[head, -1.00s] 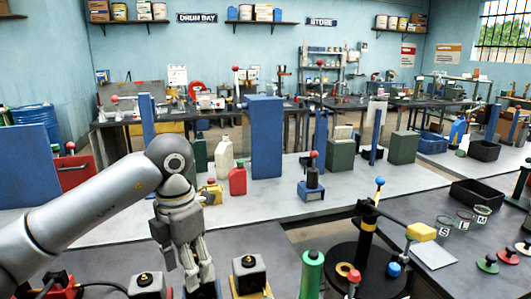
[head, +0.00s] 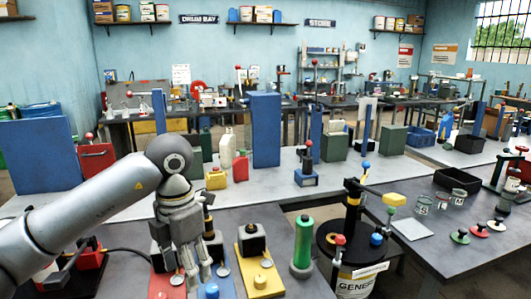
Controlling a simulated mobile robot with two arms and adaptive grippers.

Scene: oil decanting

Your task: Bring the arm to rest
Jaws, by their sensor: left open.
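My left arm comes in from the left, and its grey gripper (head: 197,276) points down over the near dark bench (head: 232,219). The fingers are apart with nothing held between them. They hang in front of the blue plate (head: 215,290) and beside the red plate (head: 165,288); whether the tips touch anything is hard to tell. The gripper partly hides the dark blocks behind it. My right gripper does not show.
A yellow plate with a dark block (head: 251,239) and a green cylinder (head: 303,245) stand right of the gripper. A drum (head: 357,280) with a post stands further right. Jars (head: 422,203) and round-based knobs (head: 460,236) occupy the right bench. Blue columns (head: 265,130) rise behind.

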